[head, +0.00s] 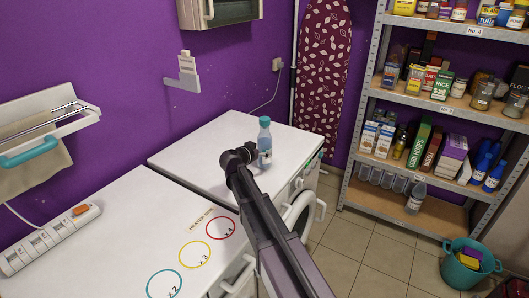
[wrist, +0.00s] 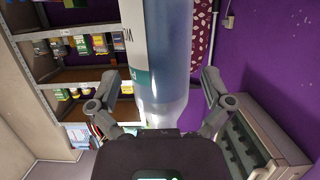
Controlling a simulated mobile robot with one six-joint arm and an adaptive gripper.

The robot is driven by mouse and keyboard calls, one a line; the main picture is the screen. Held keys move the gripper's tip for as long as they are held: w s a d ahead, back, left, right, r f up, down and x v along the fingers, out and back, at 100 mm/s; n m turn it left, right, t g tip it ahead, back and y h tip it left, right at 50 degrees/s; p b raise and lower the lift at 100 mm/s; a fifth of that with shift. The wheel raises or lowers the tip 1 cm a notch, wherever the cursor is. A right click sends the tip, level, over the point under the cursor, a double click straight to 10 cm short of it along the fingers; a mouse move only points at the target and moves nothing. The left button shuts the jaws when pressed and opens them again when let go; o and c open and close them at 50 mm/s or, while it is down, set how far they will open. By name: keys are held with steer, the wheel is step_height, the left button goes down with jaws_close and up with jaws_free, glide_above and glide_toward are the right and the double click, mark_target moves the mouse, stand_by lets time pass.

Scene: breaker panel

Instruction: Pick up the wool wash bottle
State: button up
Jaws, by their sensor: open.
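The wool wash bottle (head: 265,146) is a clear, bluish bottle with a teal cap and a pale label. It stands upright on the white top of the far appliance in the head view. In the wrist view the bottle (wrist: 168,60) fills the middle, very close. My gripper (wrist: 160,95) is open, with one finger on each side of the bottle and a visible gap on both sides. In the head view my gripper (head: 240,158) is at the left side of the bottle, and its fingers are partly hidden.
A power strip (head: 50,238) lies on the near white top, which has coloured circles. A metal shelf (head: 372,105) with many goods stands at the right. A teal bucket (head: 468,266) is on the floor. An ironing board (head: 322,70) leans behind. The far top around the bottle is clear.

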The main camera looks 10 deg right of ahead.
mark_target(262, 140)
steer(key=shift+b+x, duration=0.3)
steer(key=shift+x, duration=1.2)
steer(key=c, duration=1.1)
steer(key=shift+r, duration=0.15)
step_height(262, 140, up, 4)
steer(key=p, duration=0.4)
steer(key=s+p, duration=0.1)
steer(key=s, duration=1.5)
steer(key=shift+r, duration=0.35)
steer(key=shift+d, duration=0.15)
